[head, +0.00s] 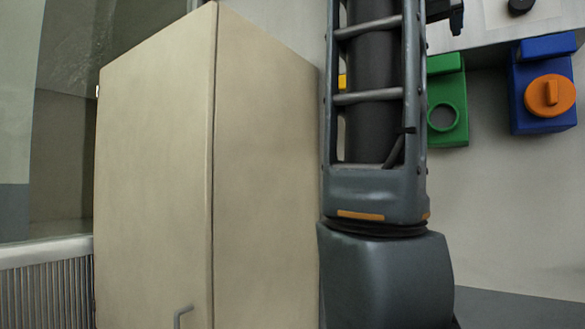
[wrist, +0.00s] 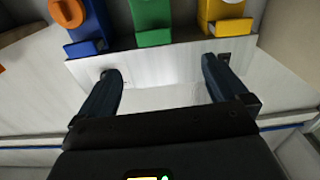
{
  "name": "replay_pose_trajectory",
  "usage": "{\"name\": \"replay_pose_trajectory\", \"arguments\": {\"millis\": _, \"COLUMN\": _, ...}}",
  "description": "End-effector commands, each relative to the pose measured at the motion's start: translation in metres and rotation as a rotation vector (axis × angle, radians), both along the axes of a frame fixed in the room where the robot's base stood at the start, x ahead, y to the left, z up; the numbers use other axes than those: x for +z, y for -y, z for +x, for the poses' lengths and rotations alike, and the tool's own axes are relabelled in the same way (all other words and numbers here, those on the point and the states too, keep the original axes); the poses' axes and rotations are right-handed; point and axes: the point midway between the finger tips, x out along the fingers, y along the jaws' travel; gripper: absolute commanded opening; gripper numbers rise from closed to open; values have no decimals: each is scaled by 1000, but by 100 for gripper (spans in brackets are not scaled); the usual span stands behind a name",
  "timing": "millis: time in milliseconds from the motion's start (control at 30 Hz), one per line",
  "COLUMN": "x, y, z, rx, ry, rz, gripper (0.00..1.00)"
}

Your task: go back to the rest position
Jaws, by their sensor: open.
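My gripper (wrist: 161,68) shows in the wrist view with its two dark fingers wide apart and nothing between them. A pale board (wrist: 165,97) lies beyond the fingers. Past its edge are a blue holder with an orange round piece (wrist: 68,12), a green holder (wrist: 153,37) and a yellow holder (wrist: 228,27). In the head view my arm stands upright in the middle. The green holder (head: 447,100) with a round opening and the blue holder (head: 530,75) with the orange round piece (head: 550,95) are right of it. My fingers cannot be made out there.
A tall beige cabinet (head: 155,180) with a grey handle (head: 182,317) stands left of my arm, close beside it. A pale board (head: 490,38) with a dark round object (head: 520,6) is at the upper right. A ribbed radiator (head: 45,290) is at the lower left.

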Motion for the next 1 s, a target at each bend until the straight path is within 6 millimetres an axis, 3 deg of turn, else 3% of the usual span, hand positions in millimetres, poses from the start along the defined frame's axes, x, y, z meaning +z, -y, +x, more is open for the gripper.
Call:
{"name": "replay_pose_trajectory", "arguments": {"millis": 367, "x": -79, "y": -8, "z": 38, "rx": 39, "ry": -36, "rz": -108, "gripper": 100}}
{"name": "replay_pose_trajectory", "arguments": {"millis": 467, "x": -117, "y": -10, "z": 51, "rx": 62, "ry": -52, "rz": -152, "gripper": 100}}
{"name": "replay_pose_trajectory", "arguments": {"millis": 700, "x": -230, "y": -13, "z": 69, "rx": 145, "ry": -92, "rz": -258, "gripper": 100}}
{"name": "replay_pose_trajectory", "arguments": {"millis": 1000, "x": -369, "y": -10, "z": 55, "rx": 268, "ry": -142, "rz": -335, "gripper": 100}}
